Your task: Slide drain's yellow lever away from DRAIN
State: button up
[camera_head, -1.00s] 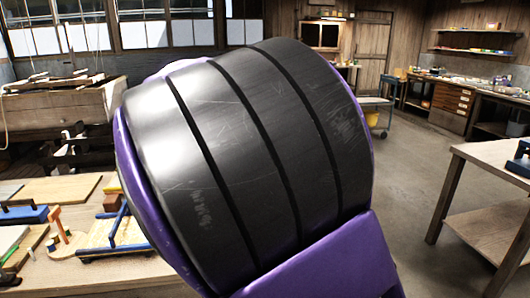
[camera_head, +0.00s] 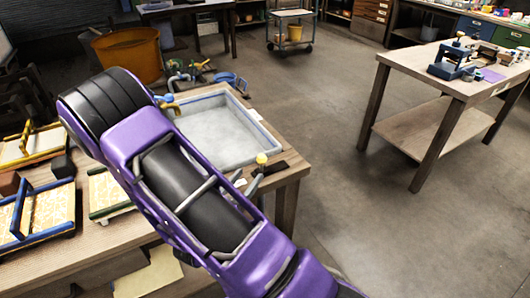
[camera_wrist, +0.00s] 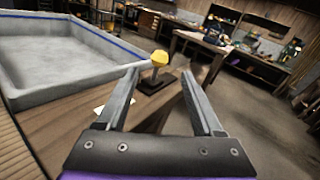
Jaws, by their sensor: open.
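The yellow lever knob (camera_head: 262,158) sits beside the right corner of the grey tray (camera_head: 216,158), near the table edge. In the wrist view the yellow knob (camera_wrist: 159,58) stands on a dark flat base (camera_wrist: 157,82), with a pale rod reaching it from the tray side (camera_wrist: 75,88). My gripper (camera_head: 247,182) is open and empty, just short of the knob. In the wrist view the fingers of my gripper (camera_wrist: 160,75) are spread, and the knob appears between and just beyond the tips. I cannot read any DRAIN lettering.
The wooden table (camera_head: 288,172) ends just right of the lever. Framed moulds (camera_head: 45,210) lie at the left, and a blue cup-like item (camera_head: 224,78) is behind the tray. Open floor (camera_head: 345,215) separates this table from another workbench (camera_head: 425,68).

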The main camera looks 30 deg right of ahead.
aim_at(262, 164)
jog(key=x, duration=1.2)
jog(key=shift+b, duration=0.35)
grip_shut()
dwell(0.7)
